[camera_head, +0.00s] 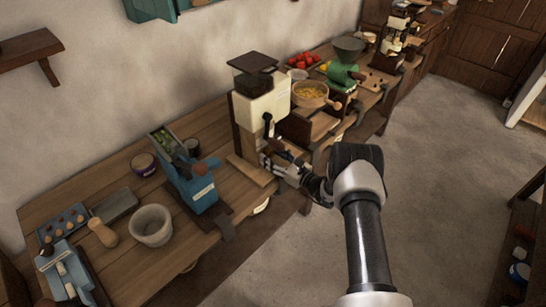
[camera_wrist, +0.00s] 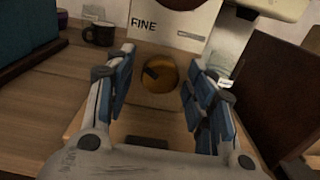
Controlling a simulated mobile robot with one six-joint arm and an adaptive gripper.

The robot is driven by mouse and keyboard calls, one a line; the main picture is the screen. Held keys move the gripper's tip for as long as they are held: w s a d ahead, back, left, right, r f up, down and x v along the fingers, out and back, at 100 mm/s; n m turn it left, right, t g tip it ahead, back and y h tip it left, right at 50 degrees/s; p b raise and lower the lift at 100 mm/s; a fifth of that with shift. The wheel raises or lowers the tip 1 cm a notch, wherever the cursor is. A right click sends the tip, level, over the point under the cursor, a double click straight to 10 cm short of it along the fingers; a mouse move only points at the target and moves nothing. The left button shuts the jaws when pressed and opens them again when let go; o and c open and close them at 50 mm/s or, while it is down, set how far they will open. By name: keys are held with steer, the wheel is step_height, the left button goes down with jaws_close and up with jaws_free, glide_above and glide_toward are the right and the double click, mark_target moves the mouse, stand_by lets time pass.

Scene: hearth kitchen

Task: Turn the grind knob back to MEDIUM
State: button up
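The grinder (camera_head: 262,104) has a cream body and a dark hopper on top, and stands on the wooden counter. In the wrist view its cream face (camera_wrist: 205,22) carries the word FINE and a short dark line. A round ochre knob (camera_wrist: 163,80) with a dark mark toward its upper left sits below that label. No MEDIUM label is readable. My gripper (camera_wrist: 160,62) is open, with one blue-padded finger on each side of the knob and a visible gap on both sides. In the head view my gripper (camera_head: 272,163) is low at the grinder's front, and the knob is hidden.
A blue device (camera_head: 197,187) and a grey pot (camera_head: 152,225) stand left of the grinder. A dark mug (camera_wrist: 99,33) shows behind the left finger.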

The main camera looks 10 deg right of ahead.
steer(key=c, duration=0.9)
steer(key=shift+m, duration=0.3)
steer(key=m+b, duration=0.2)
steer(key=shift+f+m, duration=0.1)
steer(key=shift+m, duration=0.3)
steer(key=m+b, duration=0.1)
steer(key=m, duration=0.1)
steer(key=shift+m, duration=0.4)
steer(key=m+b, duration=0.1)
steer(key=m, duration=0.4)
steer(key=shift+m, duration=0.4)
